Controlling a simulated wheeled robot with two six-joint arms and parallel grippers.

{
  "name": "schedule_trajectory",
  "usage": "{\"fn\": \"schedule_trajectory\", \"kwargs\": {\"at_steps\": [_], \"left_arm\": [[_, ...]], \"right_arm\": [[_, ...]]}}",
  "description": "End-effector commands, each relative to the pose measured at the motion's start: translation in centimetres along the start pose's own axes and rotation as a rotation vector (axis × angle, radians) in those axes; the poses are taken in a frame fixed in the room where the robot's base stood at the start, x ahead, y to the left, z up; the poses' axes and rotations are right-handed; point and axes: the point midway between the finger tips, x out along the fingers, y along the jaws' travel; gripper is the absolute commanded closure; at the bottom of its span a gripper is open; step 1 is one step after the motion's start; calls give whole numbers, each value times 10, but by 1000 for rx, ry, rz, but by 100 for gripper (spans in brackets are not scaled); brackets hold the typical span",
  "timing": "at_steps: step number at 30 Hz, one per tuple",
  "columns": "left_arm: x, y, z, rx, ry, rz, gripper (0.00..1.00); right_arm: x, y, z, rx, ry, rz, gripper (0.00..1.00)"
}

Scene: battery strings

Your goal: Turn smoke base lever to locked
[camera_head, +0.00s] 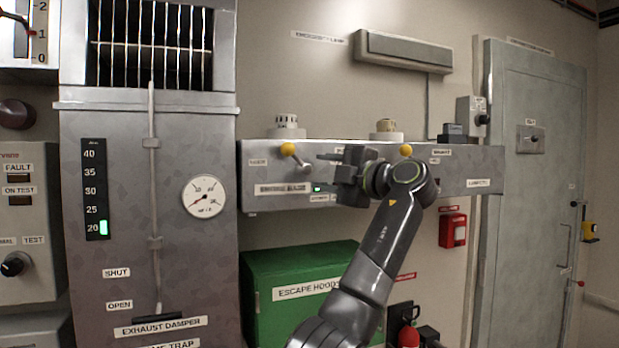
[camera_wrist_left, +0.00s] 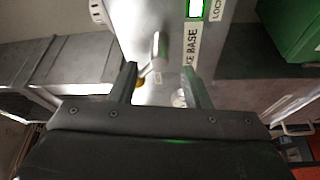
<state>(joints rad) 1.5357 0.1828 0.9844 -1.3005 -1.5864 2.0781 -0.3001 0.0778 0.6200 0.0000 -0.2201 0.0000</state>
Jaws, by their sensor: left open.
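The lever with a yellow ball knob (camera_head: 288,149) sticks out of the front of the grey wall box (camera_head: 465,170), on its left half; its grey shaft slants down to the right. My left gripper (camera_head: 326,170) is just right of the lever, fingers open and pointing left. In the left wrist view, the pale lever shaft (camera_wrist_left: 158,48) shows ahead, between the lines of the two open fingers (camera_wrist_left: 162,85). The yellow knob (camera_wrist_left: 142,80) is partly hidden behind one finger; contact cannot be told. A "...KE BASE" label (camera_wrist_left: 190,62) and a partly cut-off "LOCK" label (camera_wrist_left: 217,10) are beside it. My right gripper is not in view.
A second yellow knob (camera_head: 405,150) is close by my left wrist. Below is a green escape hood case (camera_head: 262,275). The exhaust damper cabinet (camera_head: 150,200) stands left.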

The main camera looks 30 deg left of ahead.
Motion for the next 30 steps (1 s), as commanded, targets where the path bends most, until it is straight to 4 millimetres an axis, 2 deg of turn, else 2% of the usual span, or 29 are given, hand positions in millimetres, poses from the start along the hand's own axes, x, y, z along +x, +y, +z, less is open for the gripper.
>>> {"fn": "schedule_trajectory", "kwargs": {"at_steps": [1,6,13,19,30], "left_arm": [[-16,-3,1,-2,-5,1,57],[-57,-2,1,-2,-4,1,57],[-98,-1,0,-1,-2,0,57],[-113,0,-1,-2,1,1,57],[-114,1,-1,-1,1,1,57]], "right_arm": [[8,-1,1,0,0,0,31],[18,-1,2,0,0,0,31],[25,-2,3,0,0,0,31],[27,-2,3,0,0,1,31],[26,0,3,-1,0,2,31]]}}
